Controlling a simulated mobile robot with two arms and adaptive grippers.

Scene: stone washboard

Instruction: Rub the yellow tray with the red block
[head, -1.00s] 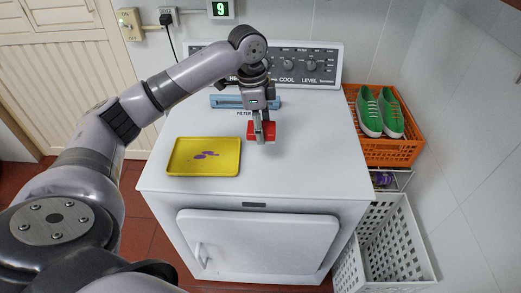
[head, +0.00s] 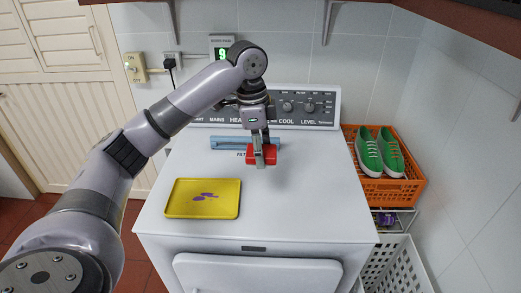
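The yellow tray (head: 226,207) lies flat on the left part of the white machine's top. Purple marks (head: 205,197) show on its inner face. My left gripper (head: 262,155) points down, to the right of the tray and further back. It is shut on the red block (head: 268,157), whose sides show on both sides of the fingers. The block is apart from the tray and appears to be held above the machine top. My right gripper is out of view.
The white machine top (head: 310,200) is clear right of the tray. A blue bar (head: 225,143) lies behind the block, before the control panel (head: 305,108). An orange crate (head: 398,195) with green shoes (head: 380,155) stands at right, above a white basket (head: 395,265).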

